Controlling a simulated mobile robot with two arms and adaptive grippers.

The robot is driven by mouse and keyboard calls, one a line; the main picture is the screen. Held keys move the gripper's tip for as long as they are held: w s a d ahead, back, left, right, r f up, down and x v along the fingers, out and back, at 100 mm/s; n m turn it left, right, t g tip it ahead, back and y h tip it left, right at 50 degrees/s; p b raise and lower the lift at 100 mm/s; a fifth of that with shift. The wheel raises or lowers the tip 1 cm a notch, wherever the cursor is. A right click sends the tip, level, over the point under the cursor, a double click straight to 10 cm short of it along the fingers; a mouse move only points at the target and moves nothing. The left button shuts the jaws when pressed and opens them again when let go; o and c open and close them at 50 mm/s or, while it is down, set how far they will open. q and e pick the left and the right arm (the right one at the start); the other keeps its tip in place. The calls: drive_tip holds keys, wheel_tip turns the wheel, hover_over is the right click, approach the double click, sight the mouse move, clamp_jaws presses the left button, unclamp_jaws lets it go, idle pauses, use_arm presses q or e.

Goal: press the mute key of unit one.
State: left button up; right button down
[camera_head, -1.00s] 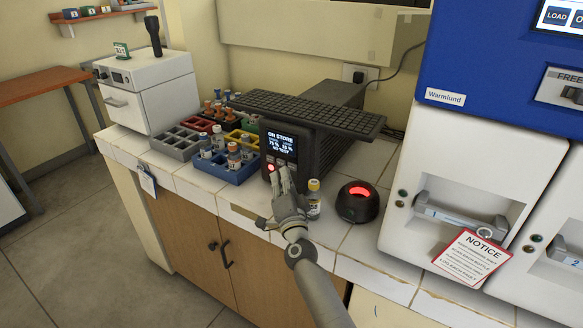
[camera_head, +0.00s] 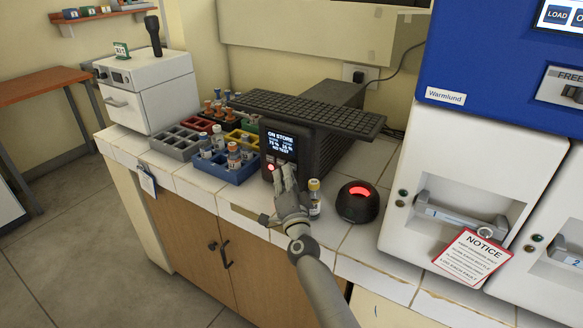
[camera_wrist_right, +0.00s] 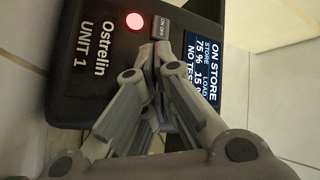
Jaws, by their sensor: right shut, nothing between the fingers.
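Unit one (camera_head: 318,150) is a dark box on the white tiled counter; its label reads "Ostrelin UNIT 1" in the right wrist view (camera_wrist_right: 88,45). Its front has a lit display (camera_head: 280,142), reading "ON STORE" in the wrist view, a glowing red round light or key (camera_wrist_right: 135,21) and a small key marked "ON OFF" (camera_wrist_right: 162,30). My right gripper (camera_head: 287,170) is shut and empty, its tips in front of the panel below the display. In the wrist view the fingertips (camera_wrist_right: 158,52) cover the panel beside the "ON OFF" key. I cannot tell whether they touch. No key labelled mute is visible.
A keyboard (camera_head: 310,112) lies on top of unit one. Right of my gripper stand a small yellow-capped vial (camera_head: 314,198) and a black round device with a red light (camera_head: 358,203). Coloured racks with vials, including a blue rack (camera_head: 227,170), stand to the left.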

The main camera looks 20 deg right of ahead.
drive_tip(key=shift+w+d, duration=0.1)
drive_tip(key=shift+d, duration=0.1)
idle(0.4)
drive_tip(key=shift+a, duration=0.1)
drive_tip(key=shift+s+a+p, duration=0.3)
drive_tip(key=shift+s+a, duration=0.2)
drive_tip(key=shift+a, duration=0.05)
drive_tip(key=shift+s+a+p, duration=0.4)
drive_tip(key=shift+a, duration=0.15)
drive_tip(key=shift+s+a+p, duration=0.55)
drive_tip(key=shift+s+a, duration=0.45)
drive_tip(key=shift+a, duration=0.25)
drive_tip(key=shift+s+a, duration=0.15)
